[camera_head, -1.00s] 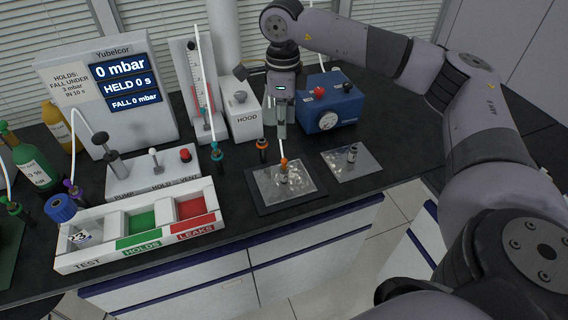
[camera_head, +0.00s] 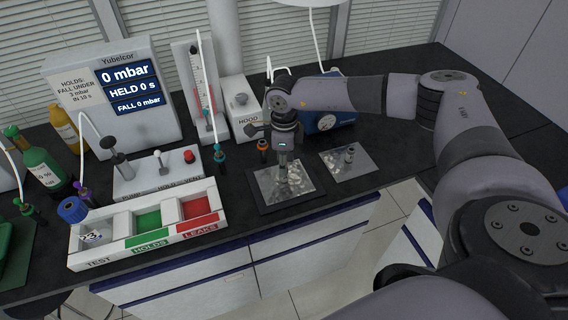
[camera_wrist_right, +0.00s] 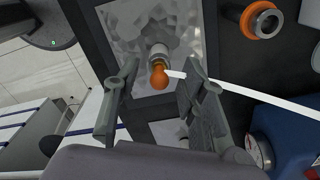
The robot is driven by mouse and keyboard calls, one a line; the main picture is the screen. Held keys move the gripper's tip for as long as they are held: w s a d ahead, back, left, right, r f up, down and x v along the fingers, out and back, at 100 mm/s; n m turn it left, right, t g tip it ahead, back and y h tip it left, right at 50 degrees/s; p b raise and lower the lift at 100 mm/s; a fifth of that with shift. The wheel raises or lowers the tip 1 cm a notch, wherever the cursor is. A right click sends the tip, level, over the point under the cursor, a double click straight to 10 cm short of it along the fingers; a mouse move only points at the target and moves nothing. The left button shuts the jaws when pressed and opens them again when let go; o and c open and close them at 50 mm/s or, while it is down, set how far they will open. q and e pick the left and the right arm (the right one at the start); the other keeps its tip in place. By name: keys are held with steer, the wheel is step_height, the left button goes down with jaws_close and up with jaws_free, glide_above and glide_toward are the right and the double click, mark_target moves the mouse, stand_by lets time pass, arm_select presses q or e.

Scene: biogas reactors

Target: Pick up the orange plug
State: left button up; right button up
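The orange plug (camera_wrist_right: 159,77) shows in the right wrist view, with a rounded orange head, a pale metallic lower part and a white tube running off to the right. It is over the crinkled foil sheet (camera_wrist_right: 130,35), which also shows in the head view (camera_head: 305,184). My right gripper (camera_wrist_right: 157,95) is open, with one finger on each side of the plug's orange head and gaps visible. In the head view the right gripper (camera_head: 284,168) points down over the foil, and the plug is hidden behind it. My left gripper is not in view.
An orange-ringed black fitting (camera_head: 263,146) stands just behind the foil. The blue gauge box (camera_head: 325,122) is behind my right arm. A second foil sheet (camera_head: 365,170) holds a small dark fitting. A white tray (camera_head: 130,250) with green and red compartments is at left.

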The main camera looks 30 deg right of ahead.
steer(key=shift+c, duration=0.4)
jaws_close()
